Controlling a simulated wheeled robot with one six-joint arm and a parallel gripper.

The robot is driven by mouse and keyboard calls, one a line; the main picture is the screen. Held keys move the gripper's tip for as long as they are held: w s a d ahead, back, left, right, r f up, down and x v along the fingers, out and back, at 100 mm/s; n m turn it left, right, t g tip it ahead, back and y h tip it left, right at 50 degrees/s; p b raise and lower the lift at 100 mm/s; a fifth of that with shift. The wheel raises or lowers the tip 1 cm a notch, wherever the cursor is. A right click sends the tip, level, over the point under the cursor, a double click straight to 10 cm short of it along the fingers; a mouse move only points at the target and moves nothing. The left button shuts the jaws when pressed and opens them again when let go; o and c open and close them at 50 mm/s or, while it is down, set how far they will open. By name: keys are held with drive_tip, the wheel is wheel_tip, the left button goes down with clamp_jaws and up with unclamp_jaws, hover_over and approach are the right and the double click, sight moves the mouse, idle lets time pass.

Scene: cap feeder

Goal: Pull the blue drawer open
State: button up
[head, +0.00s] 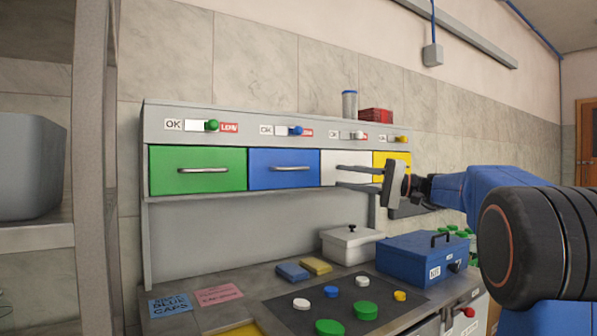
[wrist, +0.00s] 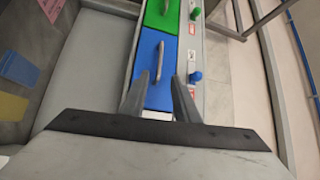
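The blue drawer (head: 284,177) is shut in the shelf unit, between the green drawer (head: 198,183) and the white drawer (head: 335,160). Its silver bar handle (head: 292,168) runs across its front. My gripper (head: 340,176) is in front of the white and yellow drawers in the head view, fingers pointing left. In the wrist view my gripper (wrist: 161,76) is open and empty. There the blue drawer (wrist: 152,83) lies ahead, and its handle (wrist: 159,62) appears between the fingertips, slightly beyond them. The fingers seem apart from the handle.
A blue lidded box (head: 405,262) and a white lidded box (head: 350,245) stand on the counter below. A dark mat (head: 290,316) holds several coloured caps. A blue knob (head: 296,131) sits above the blue drawer. The space before the drawer is free.

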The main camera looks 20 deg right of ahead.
sight(297, 169)
drive_tip(key=x, duration=1.4)
drive_tip(key=shift+d, duration=0.1)
clamp_jaws()
